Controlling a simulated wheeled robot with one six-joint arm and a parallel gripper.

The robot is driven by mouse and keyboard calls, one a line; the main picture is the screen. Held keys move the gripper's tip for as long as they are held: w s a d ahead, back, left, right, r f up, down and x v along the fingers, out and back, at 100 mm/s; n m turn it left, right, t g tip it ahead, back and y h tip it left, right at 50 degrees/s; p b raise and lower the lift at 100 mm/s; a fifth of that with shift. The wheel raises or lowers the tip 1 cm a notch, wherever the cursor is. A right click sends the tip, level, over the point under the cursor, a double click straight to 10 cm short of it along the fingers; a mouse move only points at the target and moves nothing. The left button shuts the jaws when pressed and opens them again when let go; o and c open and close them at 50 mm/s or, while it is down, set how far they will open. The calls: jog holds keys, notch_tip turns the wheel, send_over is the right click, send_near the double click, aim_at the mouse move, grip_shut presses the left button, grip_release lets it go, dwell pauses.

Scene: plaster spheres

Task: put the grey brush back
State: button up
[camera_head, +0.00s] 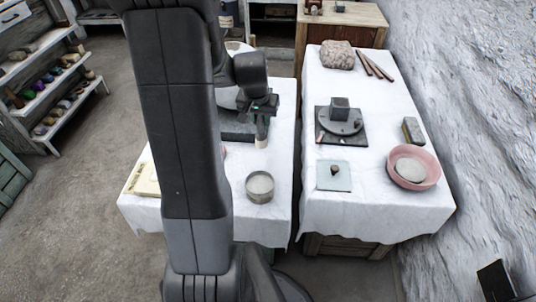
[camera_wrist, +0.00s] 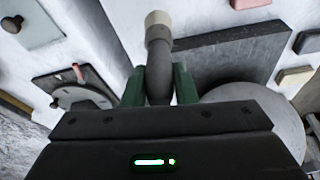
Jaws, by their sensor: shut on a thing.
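My gripper (camera_head: 262,124) is over the left white-covered table. In the wrist view its two green fingers (camera_wrist: 158,84) are shut on the grey brush (camera_wrist: 159,62), around its dark grey body. The brush's pale cream tip (camera_wrist: 158,20) sticks out beyond the fingers. In the head view the cream end (camera_head: 261,142) hangs downward below the gripper, near the dark slab. I cannot tell whether it touches anything. The rest of the brush is hidden by the gripper.
The dark slab (camera_wrist: 228,52) lies beside the brush. A round tin (camera_head: 260,187) stands near the left table's front. Across a narrow gap, the right table holds a pink bowl (camera_head: 431,172), a pale blue square (camera_head: 334,184) and a board with a grey disc (camera_head: 340,128).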

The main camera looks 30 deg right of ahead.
aim_at(261, 141)
notch_tip(261, 141, down, 9)
jog(key=shift+f+b, duration=0.2)
jog(key=shift+b, duration=0.7)
jog(key=shift+f, duration=0.15)
jog(key=o, duration=1)
jog(key=shift+r, duration=0.35)
jog(key=p+v, duration=0.2)
jog(key=v, duration=0.9)
jog(key=shift+a+r, duration=0.2)
jog(key=shift+r, duration=0.1)
